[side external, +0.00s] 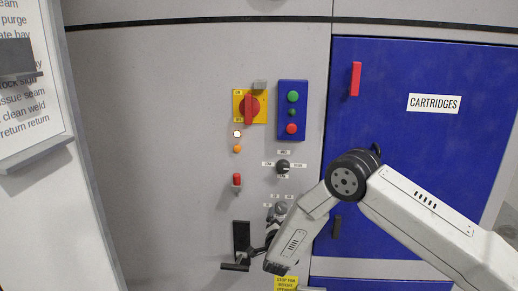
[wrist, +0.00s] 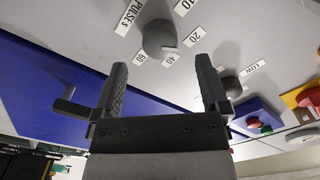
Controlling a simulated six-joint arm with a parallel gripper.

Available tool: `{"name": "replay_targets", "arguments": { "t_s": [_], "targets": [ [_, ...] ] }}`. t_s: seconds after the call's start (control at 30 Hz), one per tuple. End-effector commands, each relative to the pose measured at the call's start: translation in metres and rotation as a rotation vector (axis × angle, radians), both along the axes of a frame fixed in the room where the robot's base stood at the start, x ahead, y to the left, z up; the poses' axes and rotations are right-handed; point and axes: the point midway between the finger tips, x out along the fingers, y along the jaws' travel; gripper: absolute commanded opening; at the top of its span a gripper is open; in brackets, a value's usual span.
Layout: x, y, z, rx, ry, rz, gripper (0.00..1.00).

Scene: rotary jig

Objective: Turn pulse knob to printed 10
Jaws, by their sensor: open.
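The pulse knob (wrist: 156,38) is a dark round knob on the grey panel, ringed by the printed labels 10 (wrist: 184,6), 20 (wrist: 195,37), 40 (wrist: 172,60) and 60 (wrist: 140,57). A pale mark on its rim faces the side between 20 and 40; its exact reading is hard to tell. My gripper (wrist: 163,72) is open and empty, its two black fingers apart below the knob in the wrist view, not around it.
A second knob (side external: 283,166) with LOW lettering sits above the pulse knob. A red-and-yellow switch (side external: 248,107), a blue button box (side external: 292,110) and a red toggle (side external: 237,181) are on the panel. The blue CARTRIDGES door (side external: 420,150) with a red handle (side external: 355,79) is to the right.

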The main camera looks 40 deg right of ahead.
Motion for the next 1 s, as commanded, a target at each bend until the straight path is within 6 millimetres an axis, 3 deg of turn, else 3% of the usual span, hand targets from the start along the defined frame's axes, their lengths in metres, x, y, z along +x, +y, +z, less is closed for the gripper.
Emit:
{"name": "replay_targets", "arguments": {
  "t_s": [0.33, 0.77, 0.87, 1.0],
  "targets": [
    [0.028, -0.029, 0.0, 0.001, 0.0, -0.001, 0.95],
    [0.034, -0.034, 0.0, 0.0, 0.001, 0.001, 0.95],
    [0.034, -0.034, 0.0, 0.0, 0.001, 0.001, 0.7],
    [0.034, -0.034, 0.0, 0.0, 0.0, 0.001, 0.25]
  ]
}}
